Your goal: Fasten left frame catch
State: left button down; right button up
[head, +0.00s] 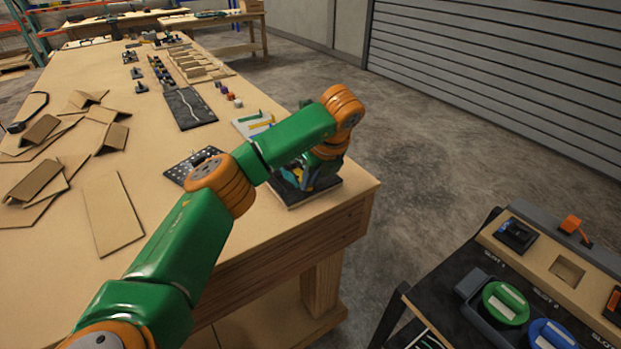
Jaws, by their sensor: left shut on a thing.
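My left arm comes in from the left and bends down at the table's near right corner. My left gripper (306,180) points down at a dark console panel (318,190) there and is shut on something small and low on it. The wrist and fingers cover most of that spot. A small yellow part shows beside the fingers. The left frame catch cannot be made out clearly; the thing in the jaws appears to be it. My right gripper is not in view.
A perforated black plate (180,172), a dark board (190,108) and cardboard pieces (113,212) lie on the wooden table (150,265). A cart (445,300) at the lower right bears green (506,303) and blue (552,335) round parts. Open floor lies between.

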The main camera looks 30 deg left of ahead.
pick_arm(q)
jog(key=c, duration=0.9)
grip_release()
jog(key=shift+o, duration=0.2)
jog(key=v, duration=0.7)
jog(key=shift+p, duration=0.3)
jog(key=shift+w, duration=0.1)
